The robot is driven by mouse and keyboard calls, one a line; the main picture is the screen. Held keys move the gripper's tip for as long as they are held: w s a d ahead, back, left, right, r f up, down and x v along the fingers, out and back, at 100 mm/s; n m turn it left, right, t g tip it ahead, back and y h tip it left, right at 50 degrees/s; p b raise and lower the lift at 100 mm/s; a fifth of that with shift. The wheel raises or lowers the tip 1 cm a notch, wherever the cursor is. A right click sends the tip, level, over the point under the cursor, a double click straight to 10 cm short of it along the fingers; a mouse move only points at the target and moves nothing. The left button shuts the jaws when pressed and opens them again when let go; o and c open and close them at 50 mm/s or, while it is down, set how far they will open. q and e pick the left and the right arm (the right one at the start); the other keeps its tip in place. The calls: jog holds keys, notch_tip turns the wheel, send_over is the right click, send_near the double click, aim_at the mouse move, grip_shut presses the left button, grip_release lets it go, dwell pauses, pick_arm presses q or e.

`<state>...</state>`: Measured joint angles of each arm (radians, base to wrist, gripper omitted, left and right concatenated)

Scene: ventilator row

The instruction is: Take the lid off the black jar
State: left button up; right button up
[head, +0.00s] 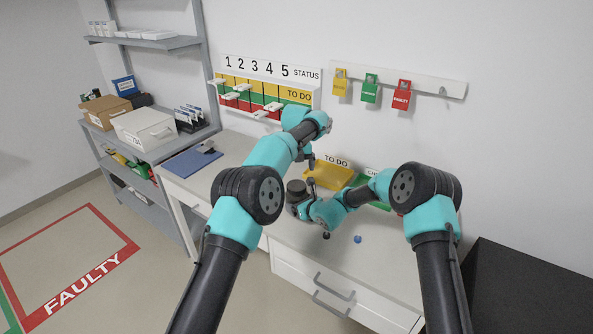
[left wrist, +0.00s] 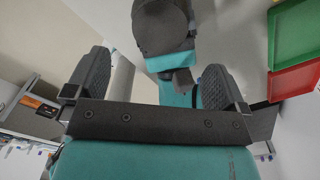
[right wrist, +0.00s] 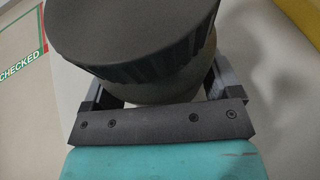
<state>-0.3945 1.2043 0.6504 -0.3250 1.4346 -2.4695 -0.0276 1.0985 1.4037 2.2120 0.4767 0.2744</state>
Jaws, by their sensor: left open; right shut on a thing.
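The black jar (head: 297,197) is held above the white worktop. Its dark ridged lid (right wrist: 135,35) is on it and fills the top of the right wrist view. My right gripper (head: 303,208) is shut on the paler jar body (right wrist: 165,88), below the lid. My left gripper (head: 311,161) is above and slightly right of the jar in the head view. In the left wrist view its two fingers (left wrist: 155,82) are apart with nothing held between them. Part of my right arm shows beyond them.
A yellow TO DO tray (head: 328,176) and a green tray (head: 376,190) lie behind my right arm. A small blue item (head: 358,239) and a small black knob (head: 326,236) are near the front. A blue clipboard (head: 192,162) lies left. The status board (head: 265,95) hangs behind.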

aim_at(296, 185)
pick_arm(q)
jog(key=shift+f, duration=4)
jog(key=c, duration=0.8)
jog(key=o, duration=0.8)
jog(key=shift+r, duration=0.15)
jog(key=shift+r, duration=2.15)
